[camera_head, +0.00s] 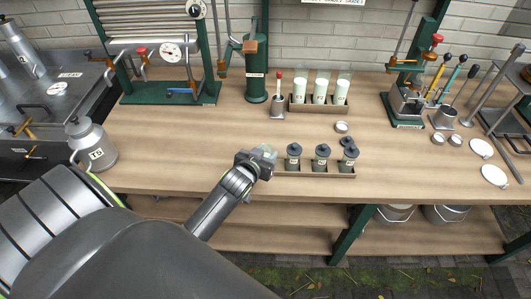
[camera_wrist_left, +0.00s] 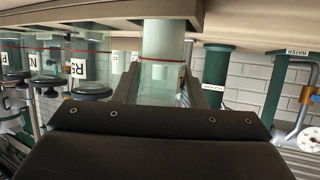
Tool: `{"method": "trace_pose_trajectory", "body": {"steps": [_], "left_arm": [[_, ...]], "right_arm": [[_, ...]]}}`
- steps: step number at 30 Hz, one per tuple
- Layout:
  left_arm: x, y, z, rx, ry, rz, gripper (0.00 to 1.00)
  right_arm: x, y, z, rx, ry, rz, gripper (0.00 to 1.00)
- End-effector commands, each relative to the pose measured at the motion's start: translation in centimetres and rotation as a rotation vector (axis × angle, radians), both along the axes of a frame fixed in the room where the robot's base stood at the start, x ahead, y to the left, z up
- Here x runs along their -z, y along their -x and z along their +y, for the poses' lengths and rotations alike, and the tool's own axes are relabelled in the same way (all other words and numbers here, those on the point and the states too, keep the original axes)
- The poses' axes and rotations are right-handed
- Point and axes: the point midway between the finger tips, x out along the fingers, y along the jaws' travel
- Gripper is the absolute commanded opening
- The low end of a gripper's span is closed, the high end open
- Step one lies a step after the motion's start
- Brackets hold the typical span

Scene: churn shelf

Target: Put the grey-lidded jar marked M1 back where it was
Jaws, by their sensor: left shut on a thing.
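My left gripper (camera_head: 264,158) is at the left end of a low wooden tray (camera_head: 318,174) in the head view. In the left wrist view, which is upside down, it is shut on a clear glass jar (camera_wrist_left: 163,50) with a red line. No label shows on the held jar, so I cannot read whether it is M1. Its lid is hidden by the gripper. I cannot tell whether its base touches anything. Several grey-lidded jars (camera_head: 321,157) stand in the tray, right of the gripper; labelled jars also show in the left wrist view (camera_wrist_left: 77,68). My right gripper is not in view.
Behind stand a rack of white-filled glasses (camera_head: 319,97), a small cup with a red-tipped tool (camera_head: 278,105) and a green cylinder (camera_head: 255,80). A round lid (camera_head: 341,127) lies behind the tray. A grey can marked T5 (camera_head: 92,147) stands left, with bare wood between.

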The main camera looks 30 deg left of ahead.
Motion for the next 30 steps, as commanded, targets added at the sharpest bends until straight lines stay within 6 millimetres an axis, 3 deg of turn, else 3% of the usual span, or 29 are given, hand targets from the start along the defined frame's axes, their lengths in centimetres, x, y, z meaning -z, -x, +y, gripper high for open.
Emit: {"method": "trace_pose_trajectory", "body": {"steps": [4,5,9,20,30], "left_arm": [[0.3,0.0,0.0,0.0,0.0,-0.001,0.05],[0.3,0.0,0.0,0.0,0.0,0.001,0.39],[0.3,0.0,0.0,0.0,0.0,0.0,0.58],[-0.3,0.0,0.0,0.0,-0.001,-0.001,0.59],[-1.7,4.3,-0.7,0.0,0.001,0.0,0.59]], "right_arm": [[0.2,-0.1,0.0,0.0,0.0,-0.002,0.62],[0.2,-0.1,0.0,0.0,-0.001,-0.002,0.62],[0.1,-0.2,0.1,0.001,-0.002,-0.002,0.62],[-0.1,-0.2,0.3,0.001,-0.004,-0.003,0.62],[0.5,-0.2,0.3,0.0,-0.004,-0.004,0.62]]}}
